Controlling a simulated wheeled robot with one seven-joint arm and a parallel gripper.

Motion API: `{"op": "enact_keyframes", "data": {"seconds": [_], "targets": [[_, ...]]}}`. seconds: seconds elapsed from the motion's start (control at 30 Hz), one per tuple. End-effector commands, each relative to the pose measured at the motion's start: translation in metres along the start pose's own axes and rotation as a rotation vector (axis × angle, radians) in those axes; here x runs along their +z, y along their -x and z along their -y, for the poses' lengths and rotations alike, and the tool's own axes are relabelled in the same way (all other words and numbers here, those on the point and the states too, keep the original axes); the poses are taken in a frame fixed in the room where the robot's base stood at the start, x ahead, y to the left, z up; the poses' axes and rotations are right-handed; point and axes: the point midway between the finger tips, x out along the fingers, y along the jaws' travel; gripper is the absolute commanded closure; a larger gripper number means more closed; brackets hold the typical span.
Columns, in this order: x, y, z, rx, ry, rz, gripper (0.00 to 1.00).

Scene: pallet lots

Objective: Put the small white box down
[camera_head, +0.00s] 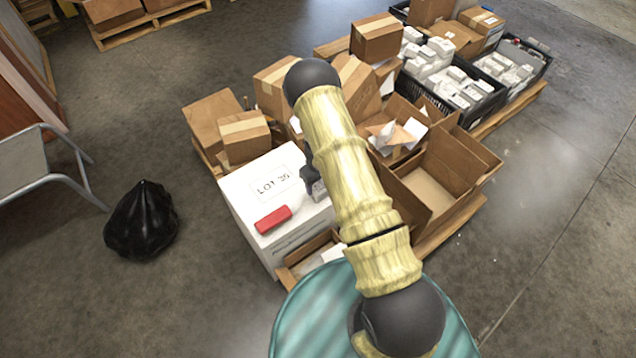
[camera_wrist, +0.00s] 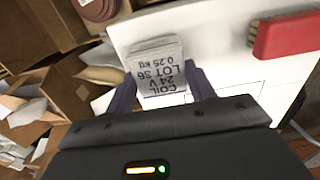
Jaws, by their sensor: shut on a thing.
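The small white box (camera_wrist: 157,68), printed "COIL 24 V LOT 36 0.25 kg", is between the two fingers of my gripper (camera_wrist: 161,76) in the wrist view. The gripper is shut on it. Behind it is the white top of a large box (camera_wrist: 222,32), marked "LOT 36" in the head view (camera_head: 240,196). I cannot tell whether the small box touches that top. In the head view my gripper (camera_head: 312,184) is over the right part of the large box, and my arm hides much around it; the small box is not clear there.
Open brown cartons (camera_head: 462,165) crowd the pallet on the right. Black crates (camera_head: 490,92) of white boxes stand behind.

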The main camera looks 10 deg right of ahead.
Motion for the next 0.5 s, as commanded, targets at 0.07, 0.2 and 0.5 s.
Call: {"op": "enact_keyframes", "data": {"seconds": [0.07,0.2,0.5], "targets": [[0.0000,-0.0031,-0.0001,0.000,-0.001,0.000,0.76],[0.0002,-0.0022,0.0001,0.000,-0.001,0.000,0.24],[0.0001,-0.0007,0.0001,0.000,0.000,0.000,0.24]]}}
